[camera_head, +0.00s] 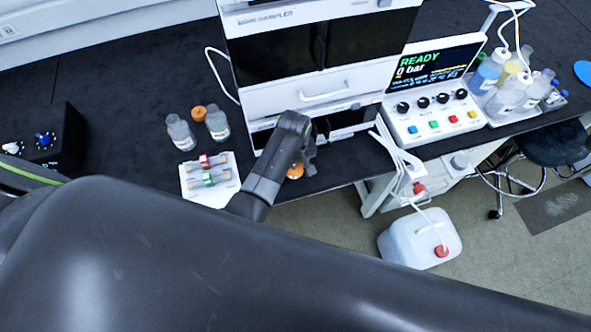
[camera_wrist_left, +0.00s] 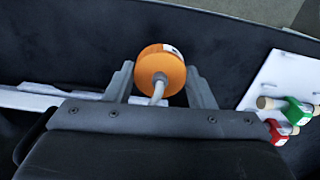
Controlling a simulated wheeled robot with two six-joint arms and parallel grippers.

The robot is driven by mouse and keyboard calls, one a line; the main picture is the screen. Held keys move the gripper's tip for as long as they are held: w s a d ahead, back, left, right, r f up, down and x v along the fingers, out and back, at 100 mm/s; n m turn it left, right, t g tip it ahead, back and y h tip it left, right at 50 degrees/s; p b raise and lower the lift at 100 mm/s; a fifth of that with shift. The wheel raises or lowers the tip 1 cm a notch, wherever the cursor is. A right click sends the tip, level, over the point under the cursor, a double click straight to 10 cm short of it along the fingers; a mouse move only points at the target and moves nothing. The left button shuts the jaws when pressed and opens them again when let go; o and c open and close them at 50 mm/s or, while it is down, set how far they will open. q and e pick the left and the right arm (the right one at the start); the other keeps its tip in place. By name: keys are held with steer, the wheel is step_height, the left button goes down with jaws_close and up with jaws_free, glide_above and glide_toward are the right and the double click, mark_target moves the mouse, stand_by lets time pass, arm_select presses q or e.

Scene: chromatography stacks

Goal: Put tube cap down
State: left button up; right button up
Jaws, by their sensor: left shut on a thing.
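The tube cap (camera_wrist_left: 160,68) is an orange round cap with a whitish tube running from it toward my wrist. My left gripper (camera_wrist_left: 160,84) is shut on it, with one finger on each side. In the head view the orange cap (camera_head: 295,171) shows beside my left gripper (camera_head: 307,162), just in front of the white instrument near the bench's front edge. My own arm partly covers this area. I cannot tell whether the cap touches the bench. My right gripper is not in view.
Two clear bottles (camera_head: 180,132) and another orange cap (camera_head: 199,113) stand on the dark bench at left. A white tray (camera_head: 213,196) holds fittings with red and green parts. The white instrument stack (camera_head: 325,92) stands behind. A white canister (camera_head: 410,240) is on the floor.

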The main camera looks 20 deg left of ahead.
mark_target(294, 168)
arm_select(q)
steer(key=shift+w+f, duration=0.1)
steer(key=shift+f, duration=2.15)
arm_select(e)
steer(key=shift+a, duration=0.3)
arm_select(q)
steer(key=shift+f, duration=0.1)
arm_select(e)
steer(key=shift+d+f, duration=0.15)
arm_select(q)
steer(key=o, duration=1)
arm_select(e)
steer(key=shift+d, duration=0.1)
arm_select(q)
steer(key=shift+r, duration=0.25)
step_height(294, 168, up, 12)
steer(key=shift+f, duration=0.1)
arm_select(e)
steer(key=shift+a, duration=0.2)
arm_select(q)
steer(key=shift+d, duration=0.1)
